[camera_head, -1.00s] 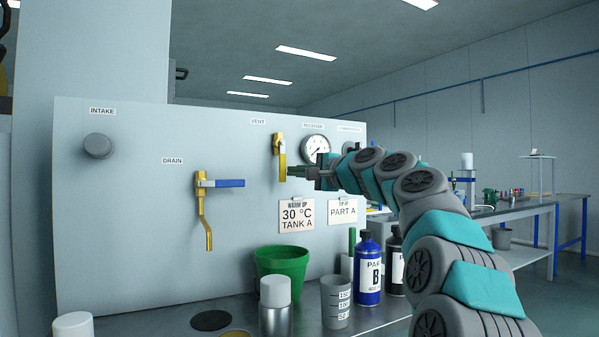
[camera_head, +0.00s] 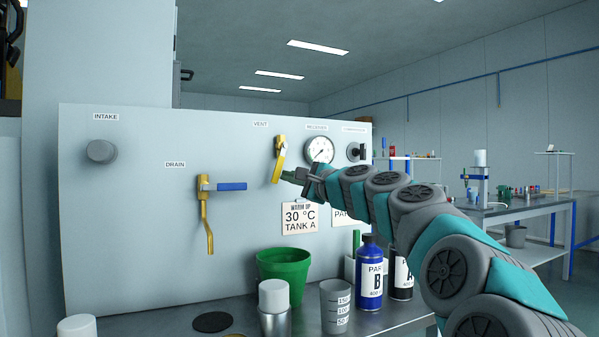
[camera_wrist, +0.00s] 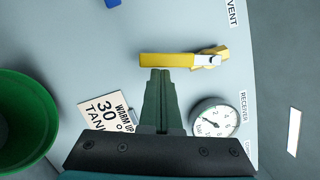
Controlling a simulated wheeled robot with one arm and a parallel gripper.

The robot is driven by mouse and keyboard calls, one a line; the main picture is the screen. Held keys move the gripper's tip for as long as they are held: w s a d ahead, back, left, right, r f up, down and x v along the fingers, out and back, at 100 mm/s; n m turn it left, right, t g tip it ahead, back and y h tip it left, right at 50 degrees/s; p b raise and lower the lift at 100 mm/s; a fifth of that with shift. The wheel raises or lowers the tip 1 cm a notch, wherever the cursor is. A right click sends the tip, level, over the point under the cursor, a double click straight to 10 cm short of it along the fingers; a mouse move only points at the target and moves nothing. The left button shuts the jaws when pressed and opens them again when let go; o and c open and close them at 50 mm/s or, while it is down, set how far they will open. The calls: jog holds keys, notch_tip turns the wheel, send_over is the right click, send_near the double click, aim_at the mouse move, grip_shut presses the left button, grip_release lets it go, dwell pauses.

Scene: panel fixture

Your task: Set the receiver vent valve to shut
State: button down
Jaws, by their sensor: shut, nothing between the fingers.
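The vent valve (camera_head: 279,158) is on the panel under the VENT label, with a yellow body and yellow lever. Its lever points down, its lower end tilted a little to the left. In the wrist view the lever (camera_wrist: 168,60) lies across the picture just beyond my fingertips. My gripper (camera_head: 286,175) is shut and empty, at the right side of the lever's lower part. In the wrist view its fingertips (camera_wrist: 160,72) are against or very close to the lever's edge; I cannot tell which.
The drain valve (camera_head: 204,190) with a blue lever is to the left. The round receiver gauge (camera_head: 319,150) is to the right. A "30 °C TANK A" card (camera_head: 299,218) hangs below. A green bucket (camera_head: 283,272), a cup (camera_head: 336,306) and bottles (camera_head: 370,275) stand on the bench.

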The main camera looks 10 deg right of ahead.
jog(key=shift+s+a+r+m, duration=0.25)
jog(key=shift+a+r+m, duration=0.05)
jog(key=shift+a+m, duration=0.25)
jog(key=shift+s+a+m+t+p, duration=0.1)
jog(key=shift+a+m+t+p, duration=0.1)
jog(key=shift+a+m+p, duration=0.25)
jog(key=shift+s+a+m+t+p, duration=0.1)
jog(key=shift+m+t+p, duration=0.15)
jog(key=shift+m, duration=0.35)
jog(key=shift+s+a+r+m+t+h, duration=0.25)
jog(key=shift+a+r+m+t+h, duration=0.35)
jog(key=shift+m, duration=1.55)
jog(key=shift+s+a+r+m+t+h, duration=0.25)
jog(key=shift+a+r+m+h, duration=0.45)
jog(key=shift+m, duration=1.5)
jog(key=shift+s+a+r+m+t+h, duration=0.2)
jog(key=shift+a+r+m+t+h, duration=0.45)
jog(key=shift+m, duration=1.5)
jog(key=shift+a+y, duration=0.25)
jog(key=shift+a, duration=0.05)
